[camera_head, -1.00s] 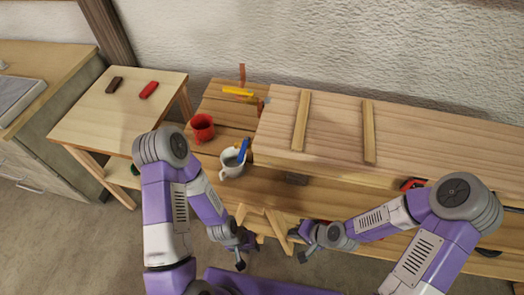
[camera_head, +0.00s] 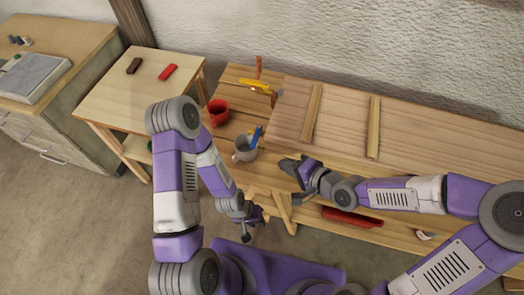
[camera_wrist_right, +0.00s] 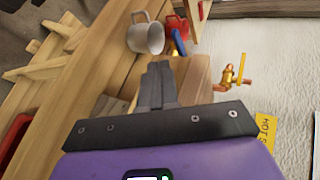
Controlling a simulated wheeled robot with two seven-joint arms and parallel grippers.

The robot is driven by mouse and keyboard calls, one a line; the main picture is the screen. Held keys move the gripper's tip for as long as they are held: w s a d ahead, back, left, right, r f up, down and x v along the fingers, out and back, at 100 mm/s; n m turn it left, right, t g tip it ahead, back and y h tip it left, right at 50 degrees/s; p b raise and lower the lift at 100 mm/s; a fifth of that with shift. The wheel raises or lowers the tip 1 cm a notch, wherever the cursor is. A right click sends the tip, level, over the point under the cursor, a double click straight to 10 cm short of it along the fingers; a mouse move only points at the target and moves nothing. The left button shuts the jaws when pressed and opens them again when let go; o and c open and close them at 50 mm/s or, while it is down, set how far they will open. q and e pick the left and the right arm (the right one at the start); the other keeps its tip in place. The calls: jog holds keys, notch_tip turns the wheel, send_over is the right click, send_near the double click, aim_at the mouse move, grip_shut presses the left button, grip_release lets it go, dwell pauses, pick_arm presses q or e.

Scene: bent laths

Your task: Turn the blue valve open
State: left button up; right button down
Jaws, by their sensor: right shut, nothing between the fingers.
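A brass valve (camera_wrist_right: 232,75) with an orange-red handle and pipe stands by the wall in the right wrist view. In the head view a copper pipe (camera_head: 259,67) and a yellow part (camera_head: 255,84) stand behind the mugs. I cannot make out a clearly blue valve; the plain blue piece (camera_head: 257,134) is a stick in the grey mug (camera_head: 243,151). My right gripper (camera_head: 284,166) is shut and empty, just right of the grey mug and short of the valve. It also shows in the right wrist view (camera_wrist_right: 157,78). My left gripper (camera_head: 254,226) looks open, low in front of the bench.
A red mug (camera_head: 217,112) stands behind the grey mug. A thick board (camera_head: 420,135) with two laths (camera_head: 373,127) borders the valve on the right. A yellow tag (camera_wrist_right: 266,131) is on the wall side. A side table (camera_head: 120,100) stands at the left.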

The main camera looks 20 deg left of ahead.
aim_at(256, 137)
jog(key=r+b+x, duration=0.1)
jog(key=b+x, duration=0.2)
jog(key=x, duration=0.7)
jog(key=shift+w+a+r, duration=0.2)
jog(key=shift+w+a, duration=0.2)
jog(key=shift+a, duration=0.15)
